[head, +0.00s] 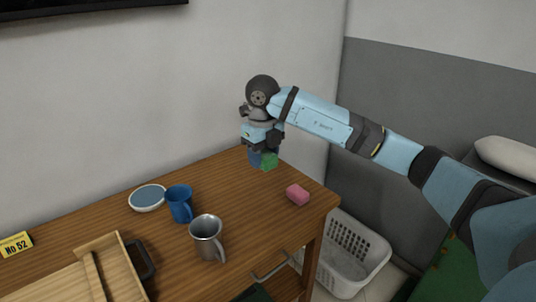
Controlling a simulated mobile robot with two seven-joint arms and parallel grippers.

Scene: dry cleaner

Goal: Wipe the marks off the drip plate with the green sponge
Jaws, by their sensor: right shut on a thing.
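The green sponge (269,161) is at the far right part of the wooden table, directly under my right gripper (263,151). The gripper points down and is shut on the sponge; its fingertips are small and partly hidden. A small blue thing shows right beside the sponge, and I cannot tell what it is. A round plate with a blue-grey face and pale rim (148,198), which looks like the drip plate, lies flat at the left, apart from the sponge. Marks on it are too small to make out. My left gripper is out of view.
A blue mug (180,204) stands close beside the plate, with a metal mug (207,238) nearer. A pink sponge (298,195) lies near the table's right edge. A wooden tray (127,267) and a yellow number sign (15,244) are at left. A white basket (350,255) stands below.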

